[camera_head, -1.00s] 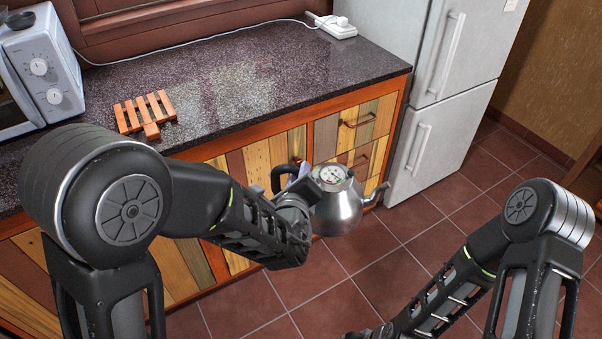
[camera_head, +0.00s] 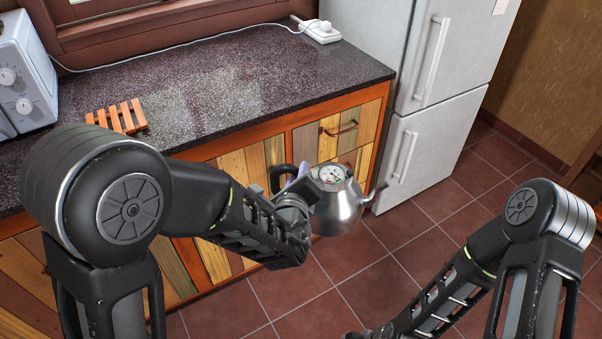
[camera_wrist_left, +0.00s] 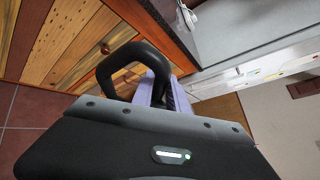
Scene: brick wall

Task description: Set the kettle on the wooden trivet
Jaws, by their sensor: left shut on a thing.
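The silver kettle (camera_head: 338,208) hangs in the air in front of the counter, roughly upright, its spout to the right and its black handle on the left. My left gripper (camera_head: 292,190) is shut on the kettle's black handle, which also shows between the pale purple fingers in the left wrist view (camera_wrist_left: 122,72). The kettle's body is hidden in that view. The wooden trivet (camera_head: 118,116) lies on the counter at the left, partly hidden behind my left arm, well away from the kettle. My right arm is at the lower right; its gripper is out of view.
The dark stone counter (camera_head: 255,85) is mostly clear between the trivet and a white power strip (camera_head: 318,31). A white microwave (camera_head: 22,75) stands at the left. A fridge (camera_head: 425,60) stands beyond the counter's right end. Wooden drawers face the kettle.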

